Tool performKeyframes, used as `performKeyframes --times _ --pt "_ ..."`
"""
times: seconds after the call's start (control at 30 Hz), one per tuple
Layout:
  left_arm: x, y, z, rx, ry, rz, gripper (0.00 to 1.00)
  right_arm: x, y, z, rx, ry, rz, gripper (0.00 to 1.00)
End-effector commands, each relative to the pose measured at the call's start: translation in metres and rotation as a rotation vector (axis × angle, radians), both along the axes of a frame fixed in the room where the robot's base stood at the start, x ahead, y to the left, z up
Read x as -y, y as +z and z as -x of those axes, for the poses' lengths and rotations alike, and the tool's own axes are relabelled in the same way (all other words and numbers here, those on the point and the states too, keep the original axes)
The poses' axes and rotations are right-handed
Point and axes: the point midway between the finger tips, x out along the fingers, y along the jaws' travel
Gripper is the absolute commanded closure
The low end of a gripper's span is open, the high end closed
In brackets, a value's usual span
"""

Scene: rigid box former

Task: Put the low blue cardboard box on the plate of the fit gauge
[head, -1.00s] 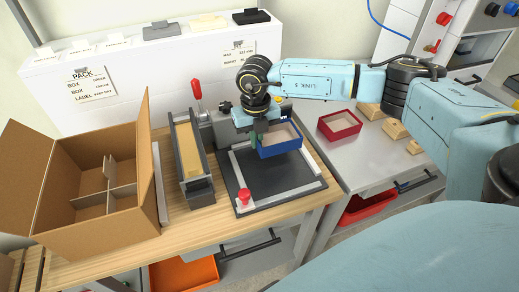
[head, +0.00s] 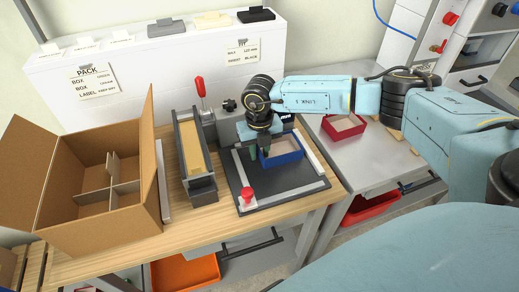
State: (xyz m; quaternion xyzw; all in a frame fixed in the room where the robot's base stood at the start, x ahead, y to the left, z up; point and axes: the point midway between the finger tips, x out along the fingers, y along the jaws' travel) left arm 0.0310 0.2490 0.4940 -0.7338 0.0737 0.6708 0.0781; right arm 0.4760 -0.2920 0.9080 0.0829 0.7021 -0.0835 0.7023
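The low blue cardboard box (head: 283,156) is open at the top with a tan inside. It is at the black plate (head: 242,177) of the fit gauge, towards its upper right, inside the light edge strips. I cannot tell for sure whether it rests on the plate or is just above it. My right gripper (head: 257,150) is at the box's left wall, pointing down, with its fingers around that wall. The fingertips are partly hidden, and they seem closed on the wall. My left gripper is not in view.
A red knob (head: 247,194) stands at the gauge's front corner. A grey holder (head: 199,184) with tan card and a red-handled lever (head: 200,90) are to the left. A large divided carton (head: 92,190) stands further left. A red box (head: 343,126) sits on the grey table at right.

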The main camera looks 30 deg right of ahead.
Motion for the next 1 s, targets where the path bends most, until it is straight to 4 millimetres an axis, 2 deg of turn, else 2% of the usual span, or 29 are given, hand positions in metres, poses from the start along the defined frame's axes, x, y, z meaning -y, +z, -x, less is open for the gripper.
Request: performKeyframes --times 0.23,0.37,0.47,0.8,1.0 --pt "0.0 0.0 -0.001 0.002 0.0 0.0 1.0 0.0 0.0 0.0 0.0 0.0 0.0 0.76" --pt "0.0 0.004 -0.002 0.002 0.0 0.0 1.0 0.0 0.007 0.0 0.001 0.0 -0.001 0.76" --pt "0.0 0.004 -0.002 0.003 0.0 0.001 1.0 0.0 0.022 -0.001 0.002 0.0 -0.001 0.76" --pt "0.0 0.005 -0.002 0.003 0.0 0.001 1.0 0.0 0.094 -0.001 0.003 0.0 -0.001 0.76" --pt "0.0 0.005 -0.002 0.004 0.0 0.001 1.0 0.0 0.118 0.0 0.001 0.0 0.0 0.76"
